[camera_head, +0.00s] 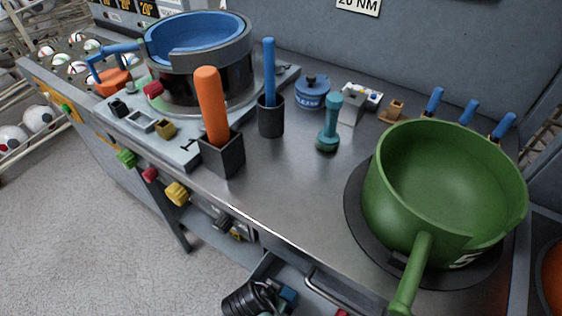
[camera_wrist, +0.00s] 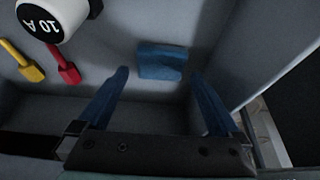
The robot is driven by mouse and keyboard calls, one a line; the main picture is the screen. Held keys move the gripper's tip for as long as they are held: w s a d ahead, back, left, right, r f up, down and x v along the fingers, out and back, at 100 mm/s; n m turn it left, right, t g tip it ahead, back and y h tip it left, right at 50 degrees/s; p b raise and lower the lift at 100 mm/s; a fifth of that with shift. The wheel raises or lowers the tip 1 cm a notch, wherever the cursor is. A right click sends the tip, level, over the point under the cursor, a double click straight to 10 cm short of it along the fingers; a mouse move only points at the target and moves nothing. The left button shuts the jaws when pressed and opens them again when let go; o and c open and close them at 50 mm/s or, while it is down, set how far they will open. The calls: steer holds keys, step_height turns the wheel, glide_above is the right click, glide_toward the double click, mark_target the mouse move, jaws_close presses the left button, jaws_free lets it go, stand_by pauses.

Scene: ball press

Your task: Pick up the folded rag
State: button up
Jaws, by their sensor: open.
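The folded rag (camera_wrist: 162,62) is a small blue, flat, roughly square piece. It lies on the grey floor of a drawer-like compartment (camera_wrist: 50,95) in the wrist view. My gripper (camera_wrist: 159,73) is open, with one blue finger to the left of the rag and one to the right. Nothing is held between the fingers. The rag shows ahead of the gap between the fingertips; I cannot tell the height between them. In the head view, a dark part with blue bits shows in the open drawer (camera_head: 318,285) below the bench; the rag cannot be made out there for sure.
A white cylinder marked "10 A" (camera_wrist: 52,18), a yellow tool (camera_wrist: 24,62) and a red tool (camera_wrist: 62,62) lie left of the rag. A compartment wall (camera_wrist: 250,50) rises close on the right. Above, the bench holds a green pot (camera_head: 440,180) and an orange-handled holder (camera_head: 222,155).

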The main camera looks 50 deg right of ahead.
steer(key=shift+x, duration=1.45)
steer(key=c, duration=1.1)
step_height(320, 180, up, 10)
steer(key=shift+r+p, duration=0.1)
steer(key=shift+p, duration=0.85)
